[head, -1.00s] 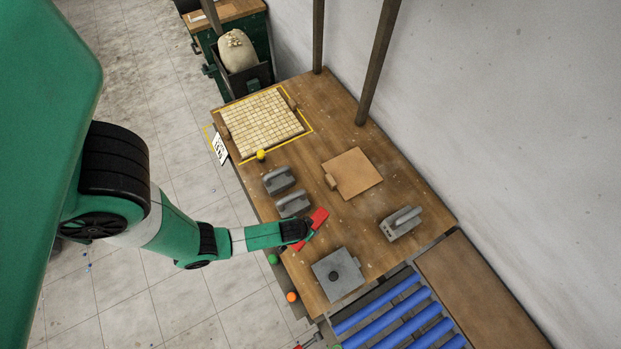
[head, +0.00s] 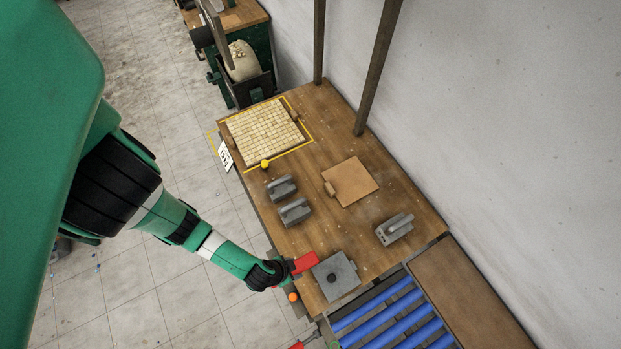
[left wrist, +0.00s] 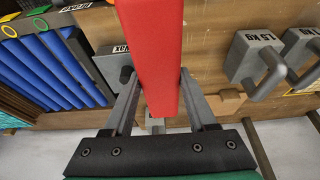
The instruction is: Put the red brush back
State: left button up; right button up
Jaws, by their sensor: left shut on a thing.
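The red brush (head: 306,261) is held in my left gripper (head: 288,268) at the near left edge of the wooden bench. In the left wrist view the red brush (left wrist: 152,50) fills the space between the two fingers of my left gripper (left wrist: 158,92), which are shut on it. In the head view it appears just left of a grey square block with a dark knob (head: 336,276). I cannot tell its exact height above the bench. My right gripper is not in view.
Two grey handled weights (head: 288,200) stand mid-bench, and another handled weight (head: 394,229) is to the right. A tan board (head: 350,182) lies between. A mosaic sheet (head: 262,132) is at the far end. Blue rollers (head: 385,312) adjoin the bench; an orange ball (head: 293,297) is near its edge.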

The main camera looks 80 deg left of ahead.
pick_arm(q)
jog(key=w+a+f+b, duration=0.2)
jog(key=a+f+b, duration=0.1)
jog(key=w+a+f+b, duration=0.2)
jog(key=a+f+b, duration=0.1)
jog(key=a, duration=0.1)
jog(key=w+a+f+b, duration=0.2)
jog(key=a+f+b, duration=0.1)
jog(key=shift+w+a, duration=0.25)
jog(key=shift+w, duration=0.15)
jog(key=shift+w+a+f, duration=0.1)
jog(key=shift+w+a, duration=0.05)
jog(key=shift+a, duration=0.05)
jog(key=shift+a+f, duration=0.15)
jog(key=shift+f, duration=0.15)
notch_tip(320, 180, down, 3)
jog(key=shift+w+a+f+b, duration=0.1)
jog(key=shift+b, duration=0.8)
